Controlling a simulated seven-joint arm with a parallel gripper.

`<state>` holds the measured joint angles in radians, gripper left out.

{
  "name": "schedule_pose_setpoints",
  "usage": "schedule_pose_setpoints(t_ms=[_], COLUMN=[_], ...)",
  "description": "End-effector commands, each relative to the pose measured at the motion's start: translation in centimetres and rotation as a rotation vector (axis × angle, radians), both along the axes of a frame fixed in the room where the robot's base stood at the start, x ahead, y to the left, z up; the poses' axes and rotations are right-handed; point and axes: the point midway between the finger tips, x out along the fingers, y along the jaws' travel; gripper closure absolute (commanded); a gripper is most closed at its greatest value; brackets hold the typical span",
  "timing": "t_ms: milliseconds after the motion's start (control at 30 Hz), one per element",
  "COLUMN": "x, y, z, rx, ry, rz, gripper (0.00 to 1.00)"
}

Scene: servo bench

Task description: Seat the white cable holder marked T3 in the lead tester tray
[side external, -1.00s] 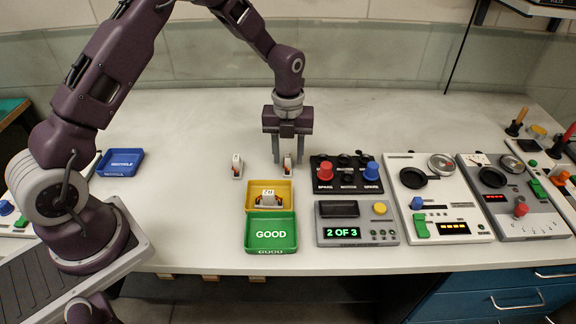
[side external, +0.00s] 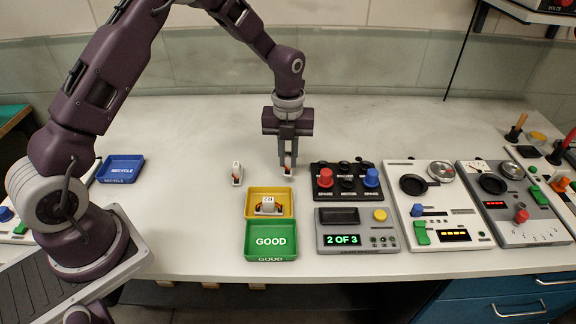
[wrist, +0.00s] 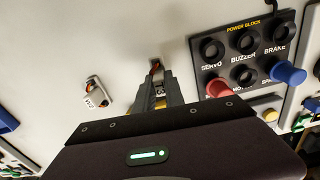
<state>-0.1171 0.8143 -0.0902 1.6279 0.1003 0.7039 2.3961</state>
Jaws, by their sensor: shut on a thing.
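My gripper (side external: 288,165) is shut on a small white cable holder (side external: 288,172) with orange-red and dark leads, low at the bench top. A third white holder (side external: 268,205) sits in the yellow tray (side external: 249,202). The grey box with a dark recess (side external: 339,216) and a "2 OF 3" display may be the lead tester; its recess looks empty.
The black power block (side external: 347,191) with red and blue plugs is close to the right of my gripper. A green GOOD tray (side external: 270,255) lies in front of the yellow one. A blue RECYCLE tray (side external: 121,168) is far left. The bench behind my gripper is clear.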

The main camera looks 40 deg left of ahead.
Motion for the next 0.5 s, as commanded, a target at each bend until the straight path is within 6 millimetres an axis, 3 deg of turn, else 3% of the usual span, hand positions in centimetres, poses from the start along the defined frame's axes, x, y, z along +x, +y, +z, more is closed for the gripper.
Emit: schedule_pose_setpoints(t_ms=[100, 233, 367, 500], x=[0.2, 0.1, 0.1, 0.0], y=[0.1, 0.0, -0.9, -4.3], z=[3.3, 6.0, 7.3, 7.5], rx=[0.001, 0.000, 0.000, 0.001], ry=[-0.007, -0.004, -0.001, 0.001], rz=[0.001, 0.002, 0.072, 0.348], gripper=[1.00, 1.00, 1.00, 1.00])
